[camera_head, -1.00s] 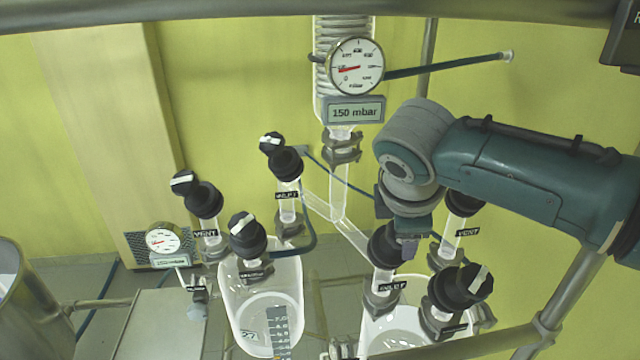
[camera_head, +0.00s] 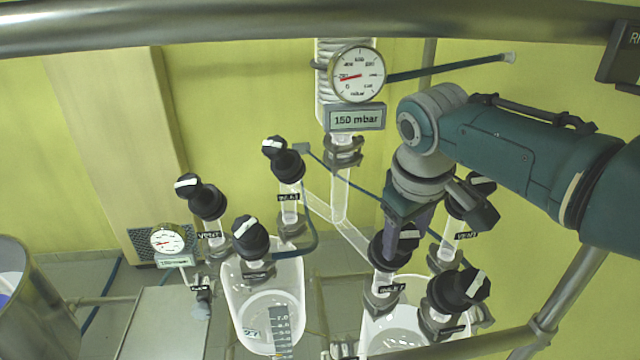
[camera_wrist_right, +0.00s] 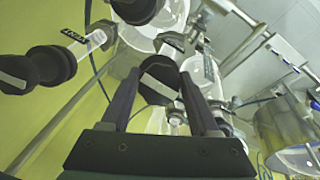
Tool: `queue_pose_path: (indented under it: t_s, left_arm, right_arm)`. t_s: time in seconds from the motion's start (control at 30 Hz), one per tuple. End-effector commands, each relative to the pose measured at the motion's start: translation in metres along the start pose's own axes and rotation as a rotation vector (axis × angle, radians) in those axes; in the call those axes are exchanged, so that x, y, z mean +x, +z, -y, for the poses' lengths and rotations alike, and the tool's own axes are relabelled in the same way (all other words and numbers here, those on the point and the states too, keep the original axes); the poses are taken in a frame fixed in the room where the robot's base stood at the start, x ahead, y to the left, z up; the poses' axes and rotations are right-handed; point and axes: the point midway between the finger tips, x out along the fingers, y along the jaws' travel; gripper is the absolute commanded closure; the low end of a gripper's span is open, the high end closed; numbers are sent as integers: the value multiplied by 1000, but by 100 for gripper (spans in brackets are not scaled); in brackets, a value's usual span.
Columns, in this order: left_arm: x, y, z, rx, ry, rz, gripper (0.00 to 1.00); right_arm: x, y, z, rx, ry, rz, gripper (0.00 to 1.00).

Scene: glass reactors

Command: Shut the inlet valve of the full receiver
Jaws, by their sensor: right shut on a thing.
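Two glass receivers hang side by side, the left one (camera_head: 284,305) with a scale and the right one (camera_head: 392,338) cut off by the frame; I cannot judge their fill. The right receiver's inlet valve (camera_head: 388,250) is a black knob with a white bar, above an INLET label. My right gripper (camera_head: 408,225) reaches down onto this knob. In the right wrist view the knob (camera_wrist_right: 160,80) sits between the two fingers (camera_wrist_right: 156,92), its white bar slanting across; the gripper is shut on it. The left receiver's inlet valve (camera_head: 284,162) stands free. My left gripper is not in view.
VENT valves (camera_head: 205,198) and other black knobs (camera_head: 458,290) stand close around the inlet valves. A gauge (camera_head: 357,74) with a 150 mbar display (camera_head: 357,118) hangs on the column above. A metal rail (camera_head: 545,335) crosses the lower right.

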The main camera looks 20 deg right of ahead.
Motion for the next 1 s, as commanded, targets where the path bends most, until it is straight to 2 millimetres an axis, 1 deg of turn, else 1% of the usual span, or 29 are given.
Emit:
queue_pose_path:
  t_s: [0.33,1.0]
  left_arm:
    - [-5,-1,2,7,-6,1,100]
    - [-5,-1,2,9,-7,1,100]
  right_arm:
    - [0,2,1,318,-94,7,94]
    - [0,1,3,928,-274,9,94]
